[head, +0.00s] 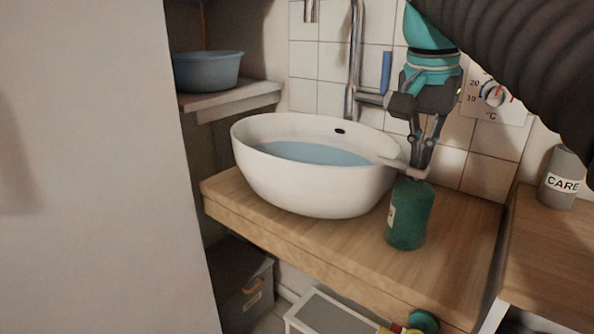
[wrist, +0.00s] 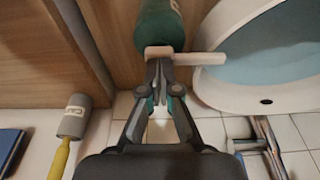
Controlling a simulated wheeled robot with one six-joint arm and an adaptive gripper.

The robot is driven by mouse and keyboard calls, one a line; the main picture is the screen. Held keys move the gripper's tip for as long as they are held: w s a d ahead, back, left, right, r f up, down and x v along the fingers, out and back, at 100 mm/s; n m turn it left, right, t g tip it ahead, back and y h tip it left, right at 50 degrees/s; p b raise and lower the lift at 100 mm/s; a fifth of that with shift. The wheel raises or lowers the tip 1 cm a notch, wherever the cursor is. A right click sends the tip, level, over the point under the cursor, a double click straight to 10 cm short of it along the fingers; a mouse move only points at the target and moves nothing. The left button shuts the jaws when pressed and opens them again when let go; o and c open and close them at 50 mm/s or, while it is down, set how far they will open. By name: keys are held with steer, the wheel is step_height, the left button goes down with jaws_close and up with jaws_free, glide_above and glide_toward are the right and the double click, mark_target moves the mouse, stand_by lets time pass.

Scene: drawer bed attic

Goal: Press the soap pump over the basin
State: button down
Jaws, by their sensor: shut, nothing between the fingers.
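The green soap bottle (head: 410,222) stands upright on the wooden counter, right of the white basin (head: 315,192). Its pale pump head and spout (head: 393,164) point left over the basin's rim. In the wrist view, the bottle (wrist: 160,24) is at the top and the pale spout (wrist: 200,58) reaches right over the basin edge (wrist: 215,92). My gripper (head: 421,160) is shut and empty, pointing down directly over the pump head. In the wrist view its fingertips (wrist: 158,72) meet the pump head's edge; I cannot tell whether they touch. The basin holds bluish water.
A tap (head: 353,75) rises behind the basin. A grey CARE bottle (head: 562,180) stands on the right-hand surface. A blue tub (head: 207,71) sits on the left shelf. A tiled wall with a temperature dial (head: 494,94) is close behind my gripper.

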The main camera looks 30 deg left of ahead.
steer(key=shift+f, duration=0.35)
steer(key=shift+w+p+v, duration=0.15)
steer(key=shift+p+v, duration=0.6)
steer(key=shift+w+p+v, duration=0.15)
steer(key=shift+p+v, duration=0.55)
steer(key=shift+v, duration=0.05)
